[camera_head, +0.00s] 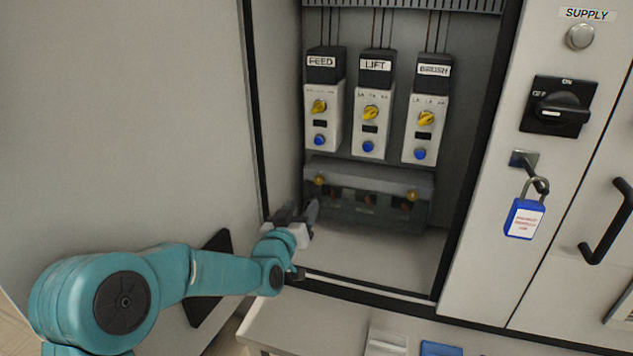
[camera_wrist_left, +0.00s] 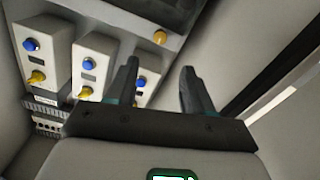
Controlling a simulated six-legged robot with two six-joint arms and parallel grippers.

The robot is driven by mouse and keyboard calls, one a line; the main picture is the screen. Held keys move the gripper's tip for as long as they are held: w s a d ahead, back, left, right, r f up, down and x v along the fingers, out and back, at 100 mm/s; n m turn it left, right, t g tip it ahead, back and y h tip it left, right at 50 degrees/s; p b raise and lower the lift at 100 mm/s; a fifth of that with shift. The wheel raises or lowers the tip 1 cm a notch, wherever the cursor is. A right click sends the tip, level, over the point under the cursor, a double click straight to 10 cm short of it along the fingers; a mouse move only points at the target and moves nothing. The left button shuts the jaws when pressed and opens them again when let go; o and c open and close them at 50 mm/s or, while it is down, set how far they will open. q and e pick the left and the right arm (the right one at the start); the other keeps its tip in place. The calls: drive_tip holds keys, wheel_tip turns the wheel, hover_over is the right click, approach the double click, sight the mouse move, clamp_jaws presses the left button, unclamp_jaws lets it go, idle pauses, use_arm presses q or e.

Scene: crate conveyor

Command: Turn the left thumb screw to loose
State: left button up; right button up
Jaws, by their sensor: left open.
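The left thumb screw (camera_head: 320,180) is a small yellow knob at the upper left of the clear-fronted cover (camera_head: 345,213) low in the cabinet. A yellow knob (camera_wrist_left: 159,37) in the wrist view, beyond my fingertips, appears to be this same screw. The right thumb screw (camera_head: 412,195) sits at the cover's upper right. My left gripper (camera_head: 303,216) is at the cabinet opening, in front of the cover's left end and below the left screw. In the wrist view its two fingers (camera_wrist_left: 158,75) stand apart with nothing between them. My right gripper is not in view.
Above the cover are three modules, FEED (camera_head: 322,110), LIFT (camera_head: 371,112) and BRUSH (camera_head: 427,115), with yellow knobs and blue buttons. The cabinet's left edge is close to my gripper. A blue padlock (camera_head: 524,218) hangs at right. The cabinet floor (camera_head: 385,265) is bare.

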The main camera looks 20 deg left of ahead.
sight(318, 181)
use_arm(q)
drive_tip(key=w+p, duration=0.1)
drive_tip(key=w, duration=0.5)
drive_tip(key=w+p, duration=0.1)
drive_tip(key=w, duration=0.4)
drive_tip(key=shift+w+d, duration=0.2)
drive_tip(key=shift+w, duration=0.2)
drive_tip(key=shift+c, duration=0.3)
clamp_jaws()
